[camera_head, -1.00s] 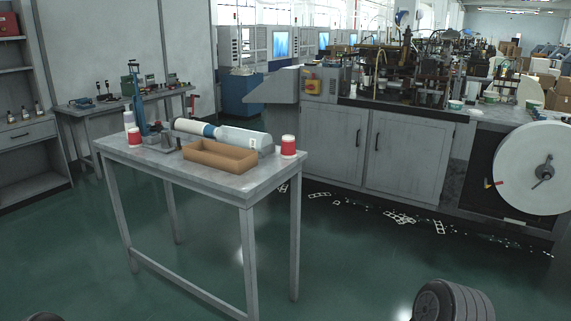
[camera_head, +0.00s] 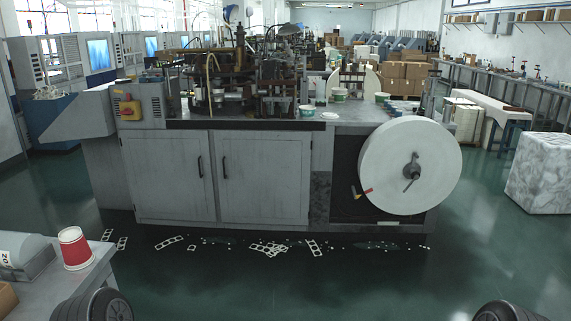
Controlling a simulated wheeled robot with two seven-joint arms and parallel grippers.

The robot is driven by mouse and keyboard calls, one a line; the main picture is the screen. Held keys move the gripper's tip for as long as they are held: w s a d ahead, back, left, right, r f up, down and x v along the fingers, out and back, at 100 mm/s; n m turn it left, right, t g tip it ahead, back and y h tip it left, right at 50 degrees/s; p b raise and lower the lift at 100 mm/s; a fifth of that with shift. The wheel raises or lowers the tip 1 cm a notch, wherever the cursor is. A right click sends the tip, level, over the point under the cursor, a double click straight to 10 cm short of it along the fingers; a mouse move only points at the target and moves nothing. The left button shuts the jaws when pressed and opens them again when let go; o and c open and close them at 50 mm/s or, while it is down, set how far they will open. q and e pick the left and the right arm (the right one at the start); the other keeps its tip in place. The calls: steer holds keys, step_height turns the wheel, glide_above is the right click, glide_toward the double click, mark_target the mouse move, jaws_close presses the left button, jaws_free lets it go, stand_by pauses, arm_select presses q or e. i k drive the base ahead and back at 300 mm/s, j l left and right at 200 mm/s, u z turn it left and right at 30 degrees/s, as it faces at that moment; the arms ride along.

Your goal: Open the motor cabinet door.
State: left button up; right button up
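The motor cabinet under the forming machine has two grey doors, both shut. The left door (camera_head: 168,178) has a black vertical handle (camera_head: 200,166) near its right edge. The right door (camera_head: 265,178) has a black vertical handle (camera_head: 224,167) near its left edge. The cabinet stands ahead of me across the floor, well out of reach. Dark rounded parts of my own arms show at the bottom left and bottom right edges. The fingers of both grippers are outside the view.
A work table (camera_head: 60,289) with a red cup (camera_head: 75,248) fills the lower left corner. A large white paper roll (camera_head: 409,167) juts out at the machine's right. Paper scraps (camera_head: 268,250) lie before the cabinet. The green floor (camera_head: 300,285) between is otherwise clear.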

mark_target(170, 172)
steer(key=i+l, duration=0.1)
steer(key=i, duration=2.55)
steer(key=i+l+u, duration=0.1)
steer(key=i+u, duration=0.3)
steer(key=i, duration=1.55)
steer(key=u, duration=0.15)
steer(key=i+l, duration=0.05)
